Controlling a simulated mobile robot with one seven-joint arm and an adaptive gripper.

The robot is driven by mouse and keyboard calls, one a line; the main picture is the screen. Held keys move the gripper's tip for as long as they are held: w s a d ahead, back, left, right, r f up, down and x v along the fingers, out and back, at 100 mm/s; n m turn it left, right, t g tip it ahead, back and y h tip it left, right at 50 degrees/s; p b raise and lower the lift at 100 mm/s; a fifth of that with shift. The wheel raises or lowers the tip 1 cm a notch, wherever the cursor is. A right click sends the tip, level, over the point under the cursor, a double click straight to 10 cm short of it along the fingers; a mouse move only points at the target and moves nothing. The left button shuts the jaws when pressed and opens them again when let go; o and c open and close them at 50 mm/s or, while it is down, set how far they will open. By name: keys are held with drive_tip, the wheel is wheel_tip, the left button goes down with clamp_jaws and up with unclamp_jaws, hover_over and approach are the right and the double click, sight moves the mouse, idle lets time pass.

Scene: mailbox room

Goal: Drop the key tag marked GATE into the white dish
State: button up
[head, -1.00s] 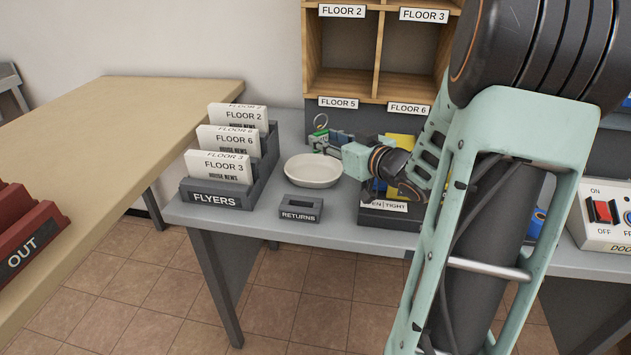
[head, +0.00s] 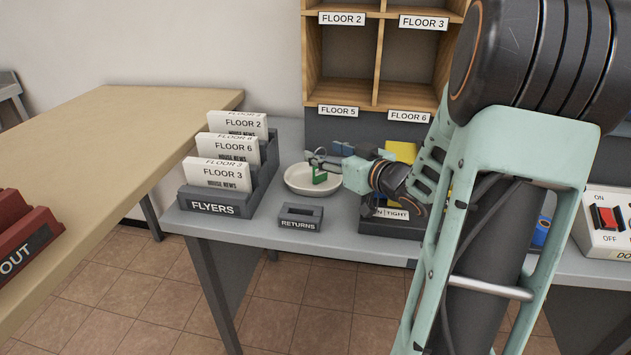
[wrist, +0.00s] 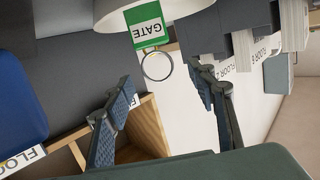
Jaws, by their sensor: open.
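The green key tag (head: 320,177) with its metal ring shows at the white dish (head: 296,183), in front of the dish's right part in the head view. In the wrist view the tag (wrist: 147,25) reads GATE, and its ring (wrist: 157,66) hangs free between the spread fingers. The dish (wrist: 108,14) is partly visible behind the tag. My gripper (head: 326,160) is open just above the dish's right side; its fingers (wrist: 163,76) are apart and not closed on the ring. I cannot tell whether the tag touches the dish.
The FLYERS rack (head: 213,207) stands left of the dish, and the small RETURNS box (head: 301,222) in front. A dark tray (head: 390,226) lies right, under my arm. Wooden pigeonholes (head: 378,60) rise behind. Some grey desk is clear around the dish.

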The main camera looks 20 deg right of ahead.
drive_tip(key=v, duration=1.2)
